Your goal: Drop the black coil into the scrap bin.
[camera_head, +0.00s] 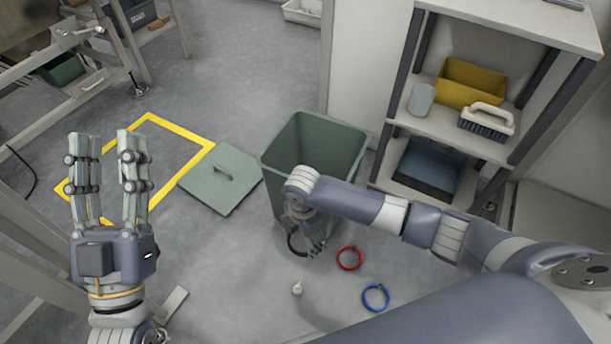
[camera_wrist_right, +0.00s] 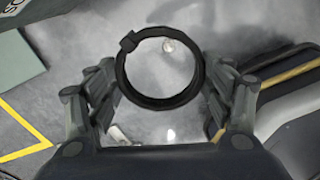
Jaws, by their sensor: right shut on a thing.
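The black coil (camera_wrist_right: 121,76) is a ring with a small block at its upper left in the right wrist view. My right gripper (camera_wrist_right: 160,92) is shut on it. In the head view the coil (camera_head: 292,246) hangs at the right gripper (camera_head: 312,244), in front of the bin and below its rim in the picture. The scrap bin (camera_head: 283,190) is a tall green bin, open at the top. Its square lid (camera_head: 222,190) lies on the floor to its left. My left gripper (camera_head: 108,145) is open and empty, pointing up at the left.
A red coil (camera_head: 348,258), a blue coil (camera_head: 375,298) and a small white piece (camera_head: 297,288) lie on the floor. A shelf (camera_head: 450,135) with a yellow box (camera_head: 470,83) and a brush (camera_head: 487,121) stands right of the bin. Yellow tape (camera_head: 180,129) marks the floor left.

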